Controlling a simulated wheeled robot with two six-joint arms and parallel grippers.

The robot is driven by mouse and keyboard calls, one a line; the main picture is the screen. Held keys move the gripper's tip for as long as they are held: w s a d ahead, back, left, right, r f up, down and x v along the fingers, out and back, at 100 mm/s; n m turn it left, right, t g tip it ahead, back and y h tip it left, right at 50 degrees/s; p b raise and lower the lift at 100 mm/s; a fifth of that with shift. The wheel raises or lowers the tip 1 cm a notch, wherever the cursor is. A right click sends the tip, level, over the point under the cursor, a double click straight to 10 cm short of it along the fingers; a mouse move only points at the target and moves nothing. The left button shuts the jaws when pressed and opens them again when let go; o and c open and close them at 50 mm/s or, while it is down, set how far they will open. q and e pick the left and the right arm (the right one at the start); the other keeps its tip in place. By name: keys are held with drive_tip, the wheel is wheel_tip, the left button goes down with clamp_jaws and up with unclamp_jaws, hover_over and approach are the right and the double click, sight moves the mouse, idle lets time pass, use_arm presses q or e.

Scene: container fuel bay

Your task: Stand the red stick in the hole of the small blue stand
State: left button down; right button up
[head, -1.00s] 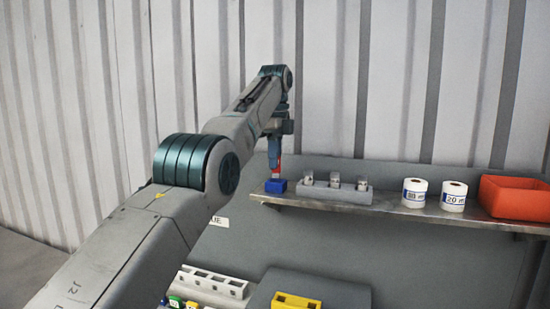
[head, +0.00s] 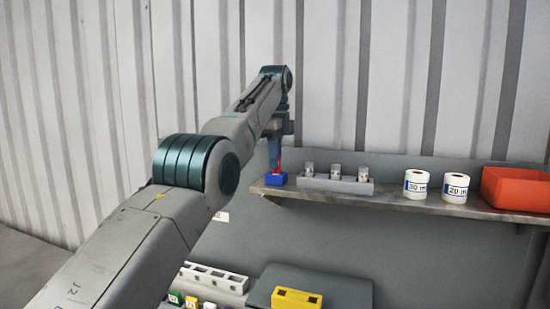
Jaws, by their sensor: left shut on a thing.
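The small blue stand (head: 276,179) sits at the left end of the grey shelf (head: 400,205). My left gripper (head: 275,160) points down right above the stand and is shut on the red stick (head: 280,160). Only a narrow strip of the red stick shows beside the fingers. Its lower end meets the top of the blue stand in the picture. I cannot tell how deep it sits in the hole, which is hidden. My right gripper is not in view.
A grey rack (head: 336,185) with several clear vials stands right of the blue stand. Further right are two white labelled rolls (head: 416,184) and an orange bin (head: 515,188). Below are a white rack (head: 214,278) and a yellow block (head: 297,298). A corrugated wall rises behind.

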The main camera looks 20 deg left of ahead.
use_arm(q)
drive_tip(key=shift+f, duration=0.15)
drive_tip(key=shift+f, duration=0.15)
drive_tip(key=c, duration=1.4)
unclamp_jaws()
